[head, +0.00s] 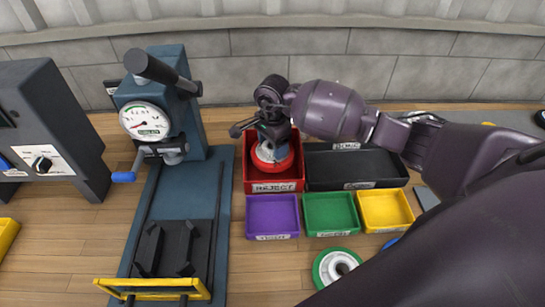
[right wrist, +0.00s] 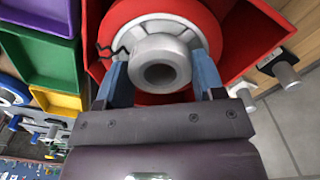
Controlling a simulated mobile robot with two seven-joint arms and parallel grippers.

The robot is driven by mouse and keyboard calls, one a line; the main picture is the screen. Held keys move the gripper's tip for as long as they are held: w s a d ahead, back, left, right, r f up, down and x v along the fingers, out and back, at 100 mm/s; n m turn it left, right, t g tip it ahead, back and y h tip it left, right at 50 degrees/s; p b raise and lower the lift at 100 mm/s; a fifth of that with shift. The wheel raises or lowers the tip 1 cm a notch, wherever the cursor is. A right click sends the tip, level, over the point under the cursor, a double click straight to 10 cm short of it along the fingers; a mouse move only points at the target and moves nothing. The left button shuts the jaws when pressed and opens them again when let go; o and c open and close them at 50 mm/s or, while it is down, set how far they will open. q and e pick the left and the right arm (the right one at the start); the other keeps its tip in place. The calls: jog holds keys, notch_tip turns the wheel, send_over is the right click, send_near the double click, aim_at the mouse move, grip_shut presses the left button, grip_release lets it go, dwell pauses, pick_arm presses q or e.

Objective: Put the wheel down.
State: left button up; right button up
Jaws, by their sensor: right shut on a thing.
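The wheel (head: 272,160), red with a pale grey hub, is at the red bin labelled REJECT (head: 272,187). My right gripper (head: 273,135) reaches down over it. In the right wrist view the two blue fingers of the gripper (right wrist: 161,72) are shut on the wheel's grey hub (right wrist: 158,50). The red bin's walls (right wrist: 232,50) surround the wheel there. I cannot tell whether the wheel touches the bin floor. My left gripper is out of view.
A black tray (head: 355,170) adjoins the red bin on the right. Purple (head: 272,216), green (head: 330,213) and yellow (head: 385,209) bins stand in front. A green-rimmed wheel (head: 326,270) lies nearer. A blue press (head: 160,110) with a gauge stands left.

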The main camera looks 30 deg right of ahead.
aim_at(272, 158)
jog(key=shift+f, duration=2.7)
jog(key=shift+f+b, duration=0.2)
jog(key=shift+b, duration=0.1)
jog(key=o, duration=1.2)
notch_tip(272, 158, up, 12)
jog(key=shift+r, duration=0.2)
